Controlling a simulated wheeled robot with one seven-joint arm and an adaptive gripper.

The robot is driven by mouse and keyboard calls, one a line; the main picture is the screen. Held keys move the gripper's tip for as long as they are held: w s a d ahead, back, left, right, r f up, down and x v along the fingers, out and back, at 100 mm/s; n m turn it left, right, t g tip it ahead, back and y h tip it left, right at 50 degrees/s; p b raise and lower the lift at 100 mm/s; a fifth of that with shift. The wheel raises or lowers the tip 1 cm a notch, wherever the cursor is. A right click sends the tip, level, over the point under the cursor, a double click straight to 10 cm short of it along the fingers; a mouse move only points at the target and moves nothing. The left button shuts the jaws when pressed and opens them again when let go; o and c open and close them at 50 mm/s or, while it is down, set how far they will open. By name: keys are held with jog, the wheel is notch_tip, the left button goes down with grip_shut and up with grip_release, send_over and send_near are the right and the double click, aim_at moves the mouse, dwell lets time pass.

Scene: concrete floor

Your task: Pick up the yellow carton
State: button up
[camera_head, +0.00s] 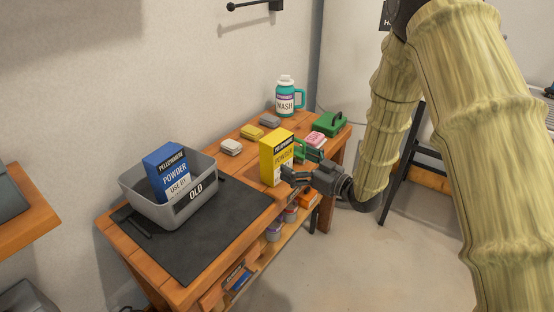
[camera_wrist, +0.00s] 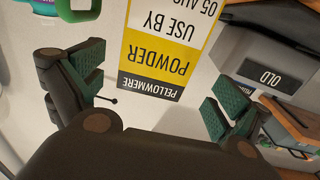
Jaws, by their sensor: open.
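The yellow carton (camera_head: 276,158) marked POWDER stands upright on the wooden workbench (camera_head: 190,291). My gripper (camera_head: 287,174) is open at the carton's right side in the head view, level with its lower half. In the wrist view the carton (camera_wrist: 165,50) appears upside down, between the two spread green-padded fingers of my gripper (camera_wrist: 158,85). Free space shows on both sides of it. I cannot tell how deep the carton sits between the fingers.
A grey bin (camera_head: 152,208) marked OLD holds a blue carton (camera_head: 170,172) on a dark mat (camera_head: 235,225). Soap-like bars (camera_head: 252,132), a teal jug (camera_head: 286,100) and a green box (camera_head: 329,123) stand behind. The mat's front is clear.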

aim_at(284, 154)
jog(key=x, duration=0.8)
jog(key=shift+w+d, duration=0.1)
jog(key=shift+w, duration=0.1)
jog(key=c, duration=1)
jog(key=shift+c, duration=0.5)
jog(key=shift+r, duration=0.1)
